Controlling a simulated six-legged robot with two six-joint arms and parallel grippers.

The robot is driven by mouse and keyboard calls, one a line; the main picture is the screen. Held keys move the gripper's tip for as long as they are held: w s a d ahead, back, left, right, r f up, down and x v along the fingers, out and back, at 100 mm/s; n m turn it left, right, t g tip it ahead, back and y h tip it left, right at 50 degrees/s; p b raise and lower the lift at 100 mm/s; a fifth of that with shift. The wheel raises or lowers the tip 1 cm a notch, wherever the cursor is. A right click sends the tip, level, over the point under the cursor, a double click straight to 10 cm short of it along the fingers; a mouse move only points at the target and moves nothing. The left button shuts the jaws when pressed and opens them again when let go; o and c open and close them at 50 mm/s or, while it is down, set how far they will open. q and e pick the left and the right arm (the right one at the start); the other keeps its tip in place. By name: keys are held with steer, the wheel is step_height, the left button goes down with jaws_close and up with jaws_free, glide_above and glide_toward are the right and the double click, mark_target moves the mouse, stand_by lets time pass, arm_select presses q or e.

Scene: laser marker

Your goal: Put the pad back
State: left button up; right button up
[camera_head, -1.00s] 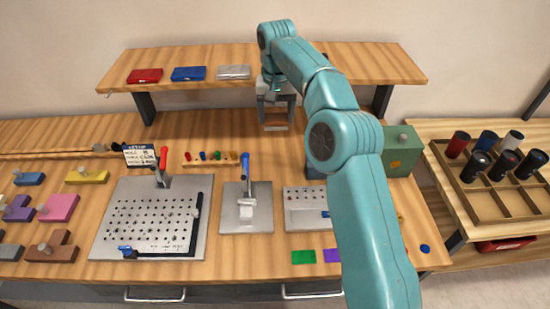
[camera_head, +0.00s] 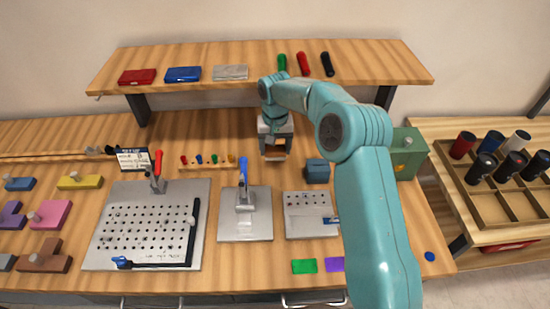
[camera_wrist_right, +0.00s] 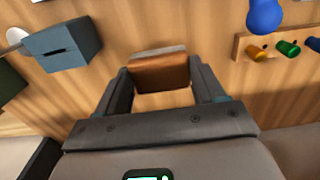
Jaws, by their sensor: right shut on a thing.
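The pad is a brown block with a pale grey edge, seen between my right fingers in the right wrist view (camera_wrist_right: 160,73). In the head view the pad (camera_head: 275,156) shows small below my right gripper (camera_head: 274,143). My right gripper, also in the right wrist view (camera_wrist_right: 163,85), is shut on the pad, with one finger on each side. It is over the back middle of the wooden table, below the front of the shelf. I cannot tell whether the pad touches the table. My left gripper is not in view.
A blue-grey box (camera_head: 317,171) stands just right of the gripper, with a green box (camera_head: 408,153) further right. A small rack of coloured pegs (camera_head: 209,161) is to the left. A toggle-clamp plate (camera_head: 245,226) lies in front. The shelf (camera_head: 240,91) overhangs behind.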

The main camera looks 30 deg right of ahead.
step_height(320, 180, down, 6)
steer(key=shift+w+r+p, duration=0.15)
steer(key=shift+p, duration=0.35)
steer(key=shift+f, duration=0.2)
steer(key=shift+w+f, duration=0.15)
steer(key=shift+f, duration=0.05)
steer(key=o, duration=1)
